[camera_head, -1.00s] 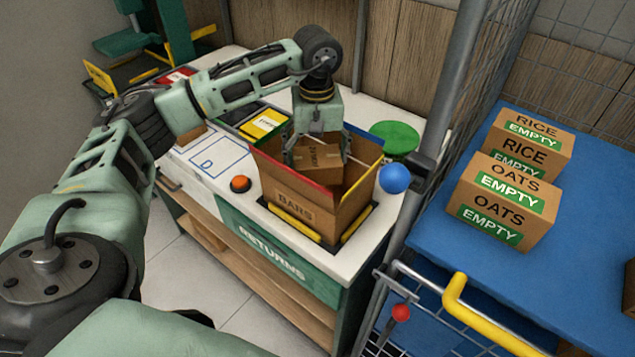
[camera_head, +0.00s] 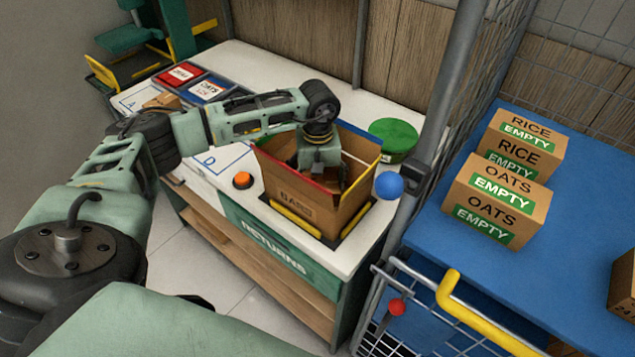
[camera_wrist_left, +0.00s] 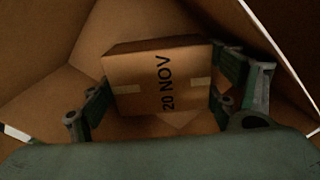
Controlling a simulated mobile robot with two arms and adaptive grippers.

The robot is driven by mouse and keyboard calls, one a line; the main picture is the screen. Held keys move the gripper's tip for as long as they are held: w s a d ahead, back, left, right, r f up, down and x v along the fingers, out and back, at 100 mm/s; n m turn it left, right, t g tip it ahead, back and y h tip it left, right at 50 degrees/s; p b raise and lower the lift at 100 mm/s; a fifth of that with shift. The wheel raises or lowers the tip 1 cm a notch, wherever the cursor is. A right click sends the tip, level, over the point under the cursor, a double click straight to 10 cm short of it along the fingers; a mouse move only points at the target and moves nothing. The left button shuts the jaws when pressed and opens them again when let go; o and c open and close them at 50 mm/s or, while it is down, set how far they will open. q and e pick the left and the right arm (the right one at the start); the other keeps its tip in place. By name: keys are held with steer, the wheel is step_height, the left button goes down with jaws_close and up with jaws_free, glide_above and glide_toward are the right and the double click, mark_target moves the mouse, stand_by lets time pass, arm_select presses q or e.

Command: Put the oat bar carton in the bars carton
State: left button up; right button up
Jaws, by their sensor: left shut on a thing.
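The open bars carton (camera_head: 290,196) stands upright on the white counter, its flaps spread. My left gripper (camera_head: 322,188) reaches down inside it, its fingers mostly hidden by the carton's walls in the head view. In the left wrist view my left gripper (camera_wrist_left: 158,108) is shut on a small brown carton (camera_wrist_left: 135,80) marked "20 NOV", with a finger at each side. The bars carton's inner walls (camera_wrist_left: 60,45) surround it. I cannot tell whether the small carton touches the bottom. My right gripper is not in view.
Red and blue trays (camera_head: 180,74) lie at the counter's back left. A blue table (camera_head: 425,235) with rice and oats boxes (camera_head: 500,200) stands right, beyond a grey post (camera_head: 440,100).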

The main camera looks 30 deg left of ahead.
mark_target(318, 183)
arm_select(q)
steer(key=o, duration=1)
steer(key=shift+r, duration=0.25)
step_height(318, 183, up, 12)
steer(key=b, duration=0.4)
steer(key=shift+f, duration=0.15)
